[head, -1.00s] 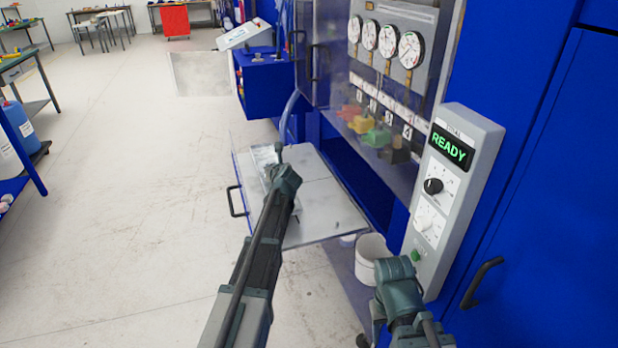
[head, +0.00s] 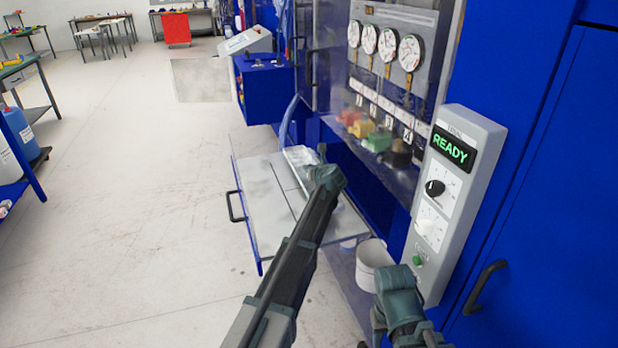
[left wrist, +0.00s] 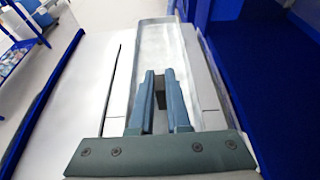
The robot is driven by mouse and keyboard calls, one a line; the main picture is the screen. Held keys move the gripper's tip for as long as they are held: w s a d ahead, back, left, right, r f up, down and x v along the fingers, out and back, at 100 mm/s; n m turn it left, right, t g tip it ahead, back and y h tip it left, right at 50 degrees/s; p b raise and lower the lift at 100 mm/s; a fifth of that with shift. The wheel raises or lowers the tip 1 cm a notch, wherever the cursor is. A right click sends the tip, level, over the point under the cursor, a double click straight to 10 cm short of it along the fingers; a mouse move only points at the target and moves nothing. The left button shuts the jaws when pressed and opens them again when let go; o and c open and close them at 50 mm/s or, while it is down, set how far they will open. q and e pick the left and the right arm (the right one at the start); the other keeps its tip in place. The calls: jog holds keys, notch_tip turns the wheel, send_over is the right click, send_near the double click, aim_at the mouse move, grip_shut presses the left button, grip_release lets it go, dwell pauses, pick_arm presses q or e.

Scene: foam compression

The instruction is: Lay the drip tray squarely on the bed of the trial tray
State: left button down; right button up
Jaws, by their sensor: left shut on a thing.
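The trial tray (head: 251,188) is the pale flat bed pulled out of the blue machine, with a black handle on its left side. My left gripper (head: 321,158) is over the bed's right part, beside the machine. In the left wrist view its fingers (left wrist: 160,78) are shut on a dark piece at the near end of the drip tray (left wrist: 165,42), a shiny shallow metal tray. The drip tray also shows in the head view (head: 297,157), partly hidden by my arm. Whether it touches the bed is not clear. My right gripper (head: 399,283) is low, its fingertips not clearly seen.
A white bucket (head: 374,262) stands below the bed's right corner. A grey control panel (head: 452,190) reading READY is at the right, beside the gauges (head: 390,42). The bed's left part is bare, and open floor (head: 130,210) lies to the left.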

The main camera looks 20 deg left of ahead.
pick_arm(q)
notch_tip(320, 180, down, 4)
jog(key=shift+a+r+b, duration=0.15)
jog(key=shift+r+b, duration=0.05)
jog(key=shift+b, duration=1.05)
jog(key=shift+r, duration=0.15)
pick_arm(e)
notch_tip(320, 180, down, 3)
jog(key=shift+f, duration=0.15)
jog(key=shift+f, duration=0.1)
pick_arm(q)
jog(key=c, duration=0.9)
grip_release()
jog(key=shift+r, duration=0.15)
jog(key=p+v, duration=0.4)
jog(key=v, duration=0.6)
jog(key=shift+s+d, duration=0.2)
jog(key=shift+s, duration=0.1)
jog(key=shift+s+d+r+p, duration=0.25)
jog(key=shift+s+d+p, duration=0.2)
jog(key=shift+s, duration=0.1)
pick_arm(e)
jog(key=shift+r, duration=2.4)
